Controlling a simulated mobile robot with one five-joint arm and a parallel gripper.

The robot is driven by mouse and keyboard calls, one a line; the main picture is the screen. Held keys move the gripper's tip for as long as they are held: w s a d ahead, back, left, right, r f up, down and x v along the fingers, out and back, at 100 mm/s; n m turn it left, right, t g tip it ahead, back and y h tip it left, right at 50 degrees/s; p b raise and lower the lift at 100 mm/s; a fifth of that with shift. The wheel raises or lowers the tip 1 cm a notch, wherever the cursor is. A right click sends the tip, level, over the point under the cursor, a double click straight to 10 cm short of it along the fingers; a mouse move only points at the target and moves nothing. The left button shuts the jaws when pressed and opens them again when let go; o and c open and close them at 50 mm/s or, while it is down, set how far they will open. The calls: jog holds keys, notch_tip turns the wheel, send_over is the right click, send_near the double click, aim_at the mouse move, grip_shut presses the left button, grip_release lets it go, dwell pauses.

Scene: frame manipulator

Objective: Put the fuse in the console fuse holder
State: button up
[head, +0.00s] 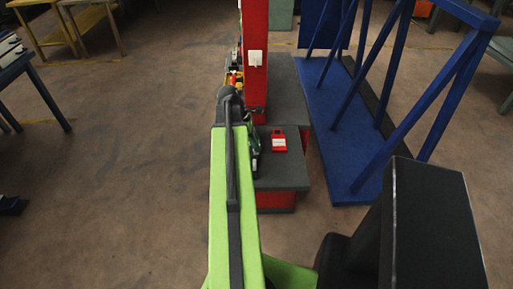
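A red console (255,55) stands upright ahead of me, with a small white plate (254,58) on its face. I cannot make out a fuse or a fuse holder at this size. My green arm reaches forward and hides part of the console's left side and base. The end of my arm is mostly hidden behind its own links, so I cannot tell what my gripper is doing or whether it holds anything.
A small red item (279,141) with a pale label lies on a dark grey ledge (285,175) before the console. A blue frame (345,135) stands close on the right. Tables stand at the left. The brown floor (130,150) between is open.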

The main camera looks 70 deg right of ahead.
grip_shut()
jog(key=shift+r, duration=0.1)
